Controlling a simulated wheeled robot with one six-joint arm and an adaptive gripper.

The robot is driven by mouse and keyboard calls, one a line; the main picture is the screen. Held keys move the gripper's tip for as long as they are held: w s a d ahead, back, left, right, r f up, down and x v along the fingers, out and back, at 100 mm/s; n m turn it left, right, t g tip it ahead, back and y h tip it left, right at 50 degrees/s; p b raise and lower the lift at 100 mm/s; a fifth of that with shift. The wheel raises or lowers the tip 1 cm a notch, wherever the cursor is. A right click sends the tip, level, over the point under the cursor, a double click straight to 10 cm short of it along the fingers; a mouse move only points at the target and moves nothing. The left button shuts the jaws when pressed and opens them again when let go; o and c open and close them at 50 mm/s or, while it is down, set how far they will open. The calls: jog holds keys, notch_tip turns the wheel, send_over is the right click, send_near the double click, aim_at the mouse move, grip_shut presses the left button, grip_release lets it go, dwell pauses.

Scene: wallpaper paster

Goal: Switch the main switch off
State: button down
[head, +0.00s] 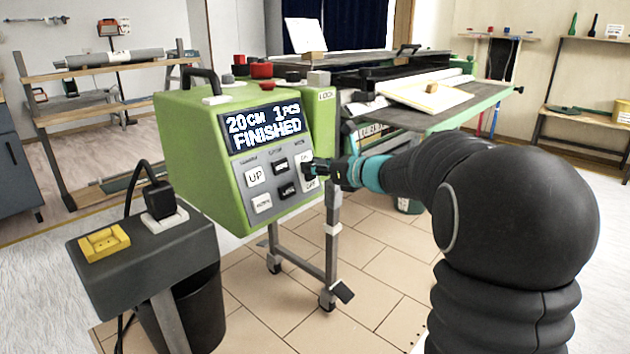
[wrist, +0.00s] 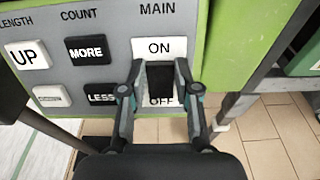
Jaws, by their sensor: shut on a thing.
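The green machine (head: 205,140) has a grey control panel with a display (head: 265,126) reading "20CM 1PCS FINISHED". In the wrist view, the main switch (wrist: 160,84) is a black piece under the word MAIN, with a white ON label (wrist: 160,48) above it and an OFF label (wrist: 161,101) below. My gripper (wrist: 159,68) has one finger on each side of the switch and is shut on it. In the head view, my gripper (head: 313,169) reaches the panel's right side from the right and hides most of the switch.
The UP button (wrist: 28,54), MORE button (wrist: 88,50) and LESS button (wrist: 99,94) lie left of the switch. A grey box with a black plug (head: 160,200) and a yellow level (head: 104,243) stands at front left. A pasting table (head: 450,112) extends behind.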

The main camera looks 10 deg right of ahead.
jog(key=shift+f+t+y+b, duration=0.3)
jog(key=shift+f+b, duration=0.05)
jog(key=shift+b, duration=0.5)
jog(key=shift+r, duration=0.25)
jog(key=c, duration=0.8)
grip_release()
jog(key=shift+c, duration=0.2)
jog(key=shift+s, duration=0.1)
jog(key=v, duration=1.2)
jog(key=shift+f, duration=0.15)
